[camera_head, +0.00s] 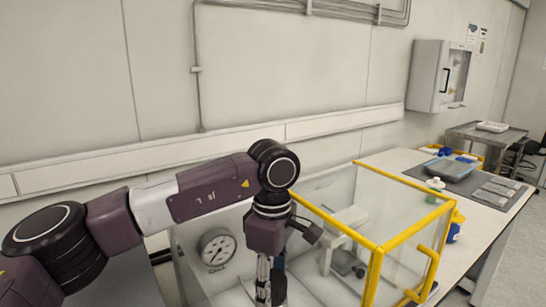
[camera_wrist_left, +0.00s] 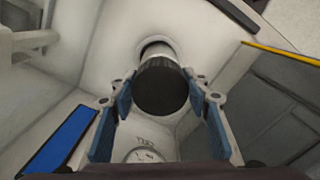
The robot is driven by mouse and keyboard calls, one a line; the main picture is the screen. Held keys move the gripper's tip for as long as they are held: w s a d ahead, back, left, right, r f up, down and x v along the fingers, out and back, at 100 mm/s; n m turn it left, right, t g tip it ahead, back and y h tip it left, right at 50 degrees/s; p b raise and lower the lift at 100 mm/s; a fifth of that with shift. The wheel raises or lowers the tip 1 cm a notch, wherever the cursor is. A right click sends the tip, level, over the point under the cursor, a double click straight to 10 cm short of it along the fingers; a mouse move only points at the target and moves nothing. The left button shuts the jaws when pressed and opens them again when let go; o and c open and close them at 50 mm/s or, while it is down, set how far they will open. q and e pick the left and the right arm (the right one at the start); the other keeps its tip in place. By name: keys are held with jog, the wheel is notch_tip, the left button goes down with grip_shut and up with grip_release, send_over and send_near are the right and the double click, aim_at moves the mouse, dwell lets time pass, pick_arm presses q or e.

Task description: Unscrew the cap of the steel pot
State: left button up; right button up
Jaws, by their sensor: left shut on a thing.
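The black round cap (camera_wrist_left: 161,88) shows in the left wrist view, with a pale metallic cylinder, likely the steel pot (camera_wrist_left: 157,52), behind it. My left gripper (camera_wrist_left: 159,97) has its blue-padded fingers on either side of the cap and is shut on it. In the head view my left gripper (camera_head: 268,285) points down into the clear enclosure, near its left part. The pot and cap cannot be made out there, behind the gripper and the lower picture edge. My right gripper is not in view.
The clear enclosure has a yellow frame (camera_head: 405,233) and a yellow handle (camera_head: 425,275). A pressure gauge (camera_head: 216,248) is left of my gripper. The white bench (camera_head: 403,158) carries a grey mat with a tray (camera_head: 450,170) at right. A white cabinet (camera_head: 437,76) hangs on the wall.

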aim_at(272, 280)
pick_arm(q)
jog(key=shift+r+p, duration=0.95)
jog(key=shift+r, duration=0.7)
jog(key=shift+r+p, duration=1.3)
jog(key=shift+r, duration=0.65)
jog(key=shift+s+f, duration=0.1)
